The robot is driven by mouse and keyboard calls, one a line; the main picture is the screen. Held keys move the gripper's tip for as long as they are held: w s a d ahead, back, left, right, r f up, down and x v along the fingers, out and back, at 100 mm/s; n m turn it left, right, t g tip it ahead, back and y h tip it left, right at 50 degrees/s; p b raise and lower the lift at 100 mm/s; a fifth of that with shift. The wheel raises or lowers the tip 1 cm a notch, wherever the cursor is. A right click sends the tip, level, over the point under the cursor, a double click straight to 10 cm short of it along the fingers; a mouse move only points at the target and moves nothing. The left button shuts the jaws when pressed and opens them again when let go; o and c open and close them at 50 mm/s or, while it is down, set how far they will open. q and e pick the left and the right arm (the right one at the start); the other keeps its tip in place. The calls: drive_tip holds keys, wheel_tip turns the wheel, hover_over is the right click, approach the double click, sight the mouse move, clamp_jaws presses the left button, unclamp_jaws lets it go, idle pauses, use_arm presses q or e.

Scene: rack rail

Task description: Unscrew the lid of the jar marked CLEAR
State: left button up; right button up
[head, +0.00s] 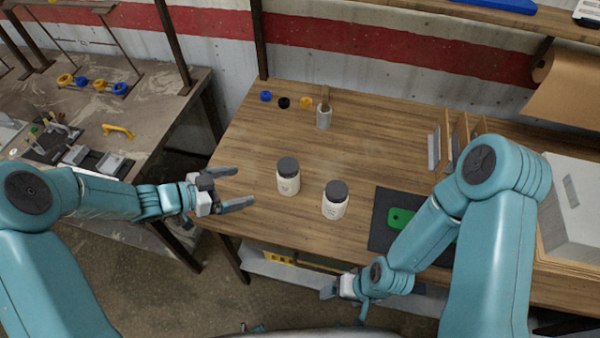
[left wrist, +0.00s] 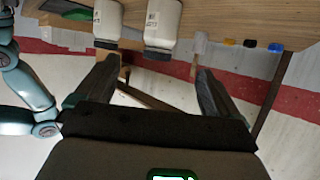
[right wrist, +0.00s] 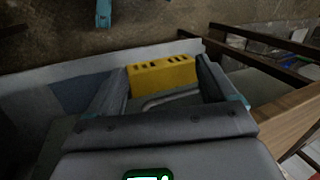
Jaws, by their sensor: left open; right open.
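Two cream jars with dark grey lids stand upright on the wooden bench: a left jar (head: 288,178) and a right jar (head: 335,200). Both also show at the top of the left wrist view, the left jar (left wrist: 163,22) and the right jar (left wrist: 108,18). Each bears a small label too small to read, so I cannot tell which is marked CLEAR. My left gripper (head: 243,186) is open and empty, left of the left jar and apart from it. My right gripper (head: 346,298) is open and low in front of the bench's front edge, away from both jars.
A grey cup (head: 323,117) and several coloured caps (head: 284,102) stand behind the jars. A dark mat (head: 383,235) with a green item (head: 400,217) lies to the right. A yellow slotted block (right wrist: 162,76) shows beyond my right fingers. Bench around the jars is clear.

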sight(279, 174)
use_arm(q)
drive_tip(key=b+x, duration=0.2)
drive_tip(key=x, duration=0.1)
drive_tip(key=b+x, duration=0.1)
drive_tip(key=x, duration=0.2)
drive_tip(key=b+x, duration=0.2)
drive_tip(key=x, duration=0.1)
drive_tip(key=shift+w+f+b, duration=0.15)
drive_tip(key=shift+f+b, duration=0.15)
drive_tip(key=shift+f, duration=0.05)
drive_tip(key=shift+w+d+f, duration=0.1)
drive_tip(key=shift+w+d, duration=0.25)
drive_tip(key=b+x, duration=0.1)
drive_tip(key=x, duration=0.2)
drive_tip(key=b+x, duration=0.1)
drive_tip(key=x, duration=0.1)
drive_tip(key=shift+s+d+r+b, duration=0.2)
drive_tip(key=shift+d+r+b, duration=0.05)
drive_tip(key=shift+r+b, duration=0.1)
drive_tip(key=shift+w+d, duration=0.2)
drive_tip(key=shift+w, duration=0.05)
drive_tip(key=shift+s, duration=0.1)
drive_tip(key=shift+c, duration=0.8)
drive_tip(key=c, duration=1.2)
drive_tip(key=shift+r, duration=0.45)
wheel_tip(279, 174, up, 19)
drive_tip(key=p, duration=0.3)
drive_tip(key=shift+r, duration=0.1)
